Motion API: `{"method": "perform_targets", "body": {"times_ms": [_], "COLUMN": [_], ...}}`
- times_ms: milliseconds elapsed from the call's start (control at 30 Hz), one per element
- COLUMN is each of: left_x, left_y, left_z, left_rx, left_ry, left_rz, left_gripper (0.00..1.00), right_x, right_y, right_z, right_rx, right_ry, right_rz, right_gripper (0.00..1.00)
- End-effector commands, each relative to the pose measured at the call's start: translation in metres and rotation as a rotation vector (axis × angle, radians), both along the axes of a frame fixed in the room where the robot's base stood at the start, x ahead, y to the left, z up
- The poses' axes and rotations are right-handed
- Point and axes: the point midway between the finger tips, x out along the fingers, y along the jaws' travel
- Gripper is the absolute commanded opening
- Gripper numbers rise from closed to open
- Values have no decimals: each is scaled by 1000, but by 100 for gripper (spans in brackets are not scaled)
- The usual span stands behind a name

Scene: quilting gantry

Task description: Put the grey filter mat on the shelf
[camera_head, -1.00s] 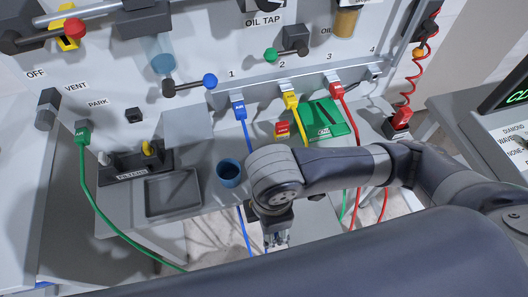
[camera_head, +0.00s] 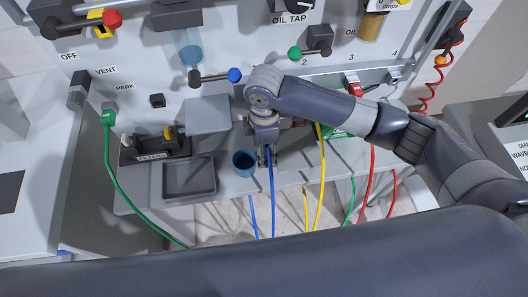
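My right gripper (camera_head: 266,156) points down at the front of the grey work shelf (camera_head: 222,192), just right of a blue cup (camera_head: 244,163). A blue hose runs down at its fingertips; whether the fingers touch it or are open is too small to tell. A dark grey rectangular tray (camera_head: 189,177) lies left of the cup. A dark flat piece (camera_head: 10,190) is cut off at the left edge on the side table. I cannot tell which piece, if either, is the grey filter mat. My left gripper is not in view.
A black filter holder (camera_head: 155,146) with a white and a yellow-topped item stands behind the tray. A grey box (camera_head: 208,114) is beside it. Green (camera_head: 118,172), blue (camera_head: 272,195), yellow (camera_head: 322,165) and red (camera_head: 371,175) hoses hang across the front.

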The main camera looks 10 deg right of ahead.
Motion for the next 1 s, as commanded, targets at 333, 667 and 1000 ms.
{"method": "perform_targets", "body": {"times_ms": [333, 667, 1000], "left_x": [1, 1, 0], "left_y": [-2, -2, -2], "left_z": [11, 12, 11], "left_rx": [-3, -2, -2], "left_ry": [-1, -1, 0], "left_rz": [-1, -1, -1], "left_gripper": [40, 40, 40], "right_x": [2, 5, 4], "right_y": [0, 0, 0], "right_z": [-37, -44, -47], "right_rx": [0, 1, 0], "right_ry": [-3, -5, -4], "right_rz": [-2, 0, 0], "right_gripper": [25, 25, 58]}}
